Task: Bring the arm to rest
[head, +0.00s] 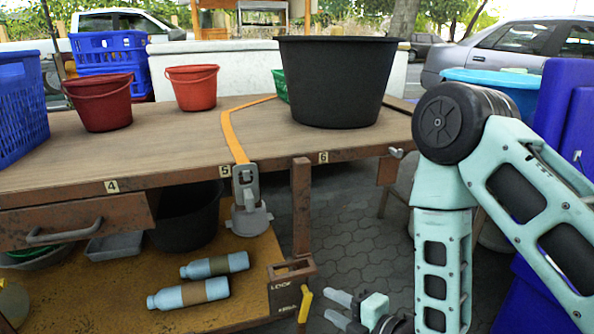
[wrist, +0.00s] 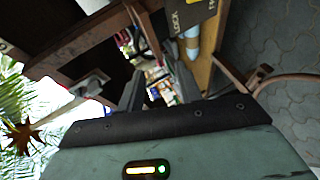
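My gripper (head: 333,306) is low at the bottom of the head view, beside the lower shelf (head: 250,262) and in front of the paved floor. Its two grey fingers point left and stand apart with nothing between them. In the wrist view my gripper (wrist: 158,75) also shows two separated dark fingers, with the cluttered lower part of the bench beyond them. My arm comes down from the right side of the head view, bent at a large dark joint. The wrist body is partly cut off by the bottom edge.
Two bottles (head: 190,291) lie on the lower shelf. A rusty post (head: 301,205) and a bracket labelled LOCK (head: 290,285) stand near my gripper. Blue bins are at right.

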